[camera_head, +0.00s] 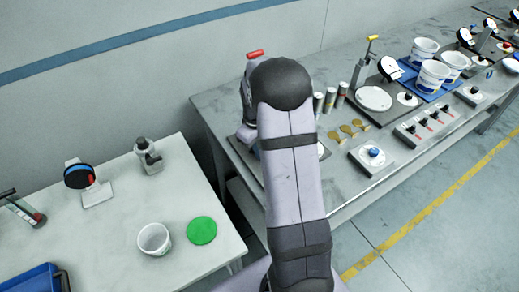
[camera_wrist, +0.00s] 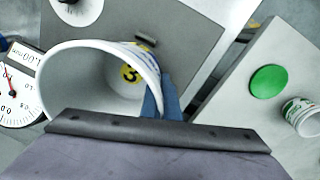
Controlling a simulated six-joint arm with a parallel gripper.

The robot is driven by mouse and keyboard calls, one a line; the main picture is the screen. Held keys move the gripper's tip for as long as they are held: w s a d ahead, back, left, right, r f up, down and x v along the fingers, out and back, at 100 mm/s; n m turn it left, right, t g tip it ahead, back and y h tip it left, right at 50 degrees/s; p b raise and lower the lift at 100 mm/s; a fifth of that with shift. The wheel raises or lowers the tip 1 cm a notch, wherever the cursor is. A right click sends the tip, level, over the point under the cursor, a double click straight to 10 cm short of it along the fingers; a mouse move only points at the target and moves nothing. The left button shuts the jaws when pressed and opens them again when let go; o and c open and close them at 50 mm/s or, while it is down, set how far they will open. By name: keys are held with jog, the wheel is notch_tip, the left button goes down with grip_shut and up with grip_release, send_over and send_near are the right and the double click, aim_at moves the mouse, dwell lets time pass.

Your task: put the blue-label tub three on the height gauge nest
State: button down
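A white tub (camera_wrist: 85,80) with a yellow sticker (camera_wrist: 130,72) marked 3 fills the left middle of the wrist view, its open mouth toward the camera. A little blue print shows on its outer side. My gripper's blue-grey fingers (camera_wrist: 161,98) straddle the tub's wall, one inside and one outside, and look shut on it. A grey plate (camera_wrist: 185,35) lies below the tub, with a dial gauge (camera_wrist: 10,95) at the left. I cannot tell whether the tub touches the plate. In the head view my arm hides the gripper and tub; a red-handled device (camera_head: 255,54) shows behind it.
A near white table (camera_head: 110,240) carries a green disc (camera_head: 202,230), a white tub (camera_head: 154,239) and small instruments. The far bench has several cylinders, a blue tray (camera_head: 438,95) with white tubs, and a switch box (camera_head: 432,124). A gap separates table and bench.

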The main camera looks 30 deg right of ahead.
jog(key=shift+f, duration=0.1)
jog(key=c, duration=2)
grip_release()
jog(key=shift+c, duration=0.2)
notch_tip(320, 180, up, 12)
jog(key=a+b, duration=0.1)
jog(key=b, duration=0.1)
jog(key=shift+s+b, duration=0.2)
jog(key=shift+b, duration=0.1)
jog(key=shift+a, duration=0.1)
jog(key=s+a+f+m, duration=0.1)
jog(key=s+a+f, duration=0.3)
jog(key=s+a, duration=0.4)
jog(key=s+a+f+m+y, duration=0.1)
jog(key=s+a+f, duration=0.3)
jog(key=s+a, duration=0.4)
jog(key=s+m, duration=0.1)
jog(key=s, duration=0.2)
jog(key=shift+s+a+f+m, duration=0.15)
jog(key=shift+s+a+m, duration=0.15)
jog(key=shift+s+a, duration=0.1)
